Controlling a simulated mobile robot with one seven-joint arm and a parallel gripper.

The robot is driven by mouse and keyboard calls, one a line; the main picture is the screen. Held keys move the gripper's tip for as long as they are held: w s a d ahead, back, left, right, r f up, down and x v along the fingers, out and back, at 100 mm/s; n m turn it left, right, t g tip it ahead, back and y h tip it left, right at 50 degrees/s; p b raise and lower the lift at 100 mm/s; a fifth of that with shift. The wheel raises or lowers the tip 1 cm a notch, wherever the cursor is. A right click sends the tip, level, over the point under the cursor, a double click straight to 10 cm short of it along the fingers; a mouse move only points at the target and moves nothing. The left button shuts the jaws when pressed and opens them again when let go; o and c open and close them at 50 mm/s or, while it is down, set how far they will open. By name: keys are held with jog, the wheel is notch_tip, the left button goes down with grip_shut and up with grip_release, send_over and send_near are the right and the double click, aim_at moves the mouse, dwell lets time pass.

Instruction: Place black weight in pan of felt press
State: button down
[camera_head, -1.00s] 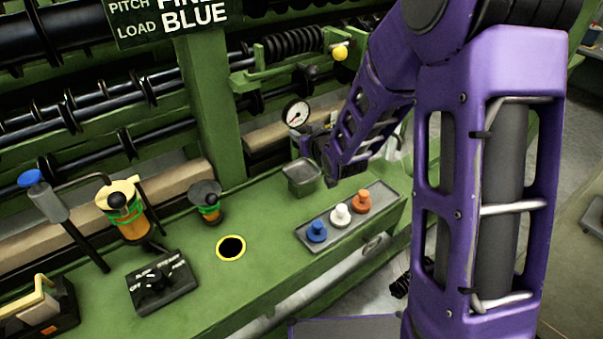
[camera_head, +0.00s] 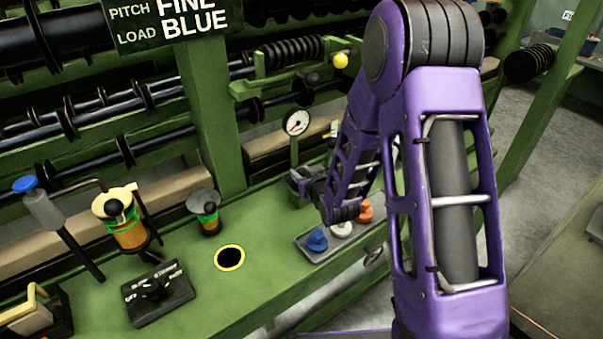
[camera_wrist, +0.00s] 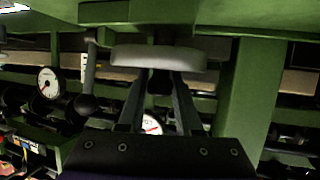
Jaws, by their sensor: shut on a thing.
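My gripper (camera_head: 312,187) is low over the far right part of the green bench in the head view, partly hidden by my purple arm. In the wrist view its two fingers (camera_wrist: 158,92) are closed on a small dark piece, which I take as the black weight (camera_wrist: 159,80). A pale grey disc (camera_wrist: 158,57) lies right at the fingertips. I cannot tell whether it is the pan of the felt press or part of the held piece. In the head view the held piece is too small and hidden to make out.
A grey tray (camera_head: 309,250) with blue (camera_head: 317,240), white (camera_head: 341,230) and orange (camera_head: 365,211) weights is close by my gripper. A round dial gauge (camera_head: 297,121) stands behind. A yellow-rimmed hole (camera_head: 230,257) and a black switch box (camera_head: 157,293) are to the left.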

jog(key=shift+f, duration=0.15)
jog(key=c, duration=0.9)
grip_release()
jog(key=shift+o, duration=0.2)
jog(key=shift+r, duration=0.2)
jog(key=p+v, duration=0.8)
jog(key=v, duration=0.4)
jog(key=shift+p, duration=0.3)
jog(key=shift+w+d+r, duration=0.1)
jog(key=shift+w, duration=0.05)
